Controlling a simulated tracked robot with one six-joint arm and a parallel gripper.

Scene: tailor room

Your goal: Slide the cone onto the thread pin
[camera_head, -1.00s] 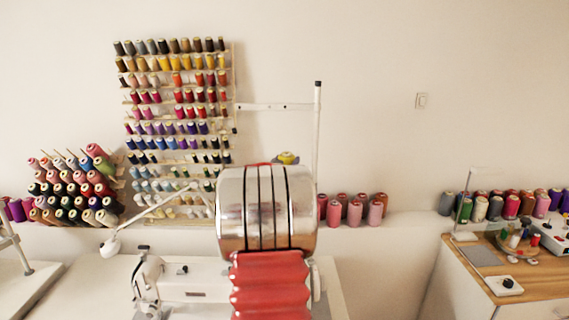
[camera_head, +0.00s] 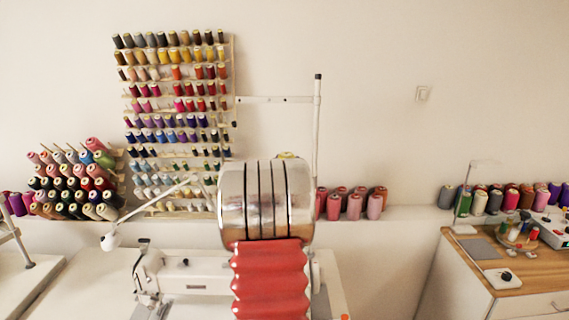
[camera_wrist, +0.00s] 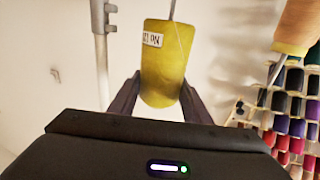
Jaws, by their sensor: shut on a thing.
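A yellow cone (camera_wrist: 164,62) with a small white label stands between the two dark fingers of my gripper (camera_wrist: 158,100) in the wrist view. My gripper is shut on it. A thin rod or thread (camera_wrist: 173,9) shows at the cone's upper end; I cannot tell whether it touches the cone. In the head view only a bit of yellow (camera_head: 286,155) shows above my silver and red arm, which hides my gripper. I cannot make out which pin is the thread pin.
A wall rack of spools (camera_head: 175,100) stands behind, left of my arm. A white pole (camera_head: 317,140) with a crossbar rises just right of it. Pink cones (camera_head: 353,206) line the ledge. An orange cone (camera_wrist: 297,25) is at the wrist view's upper right. A sewing machine (camera_head: 195,275) lies below.

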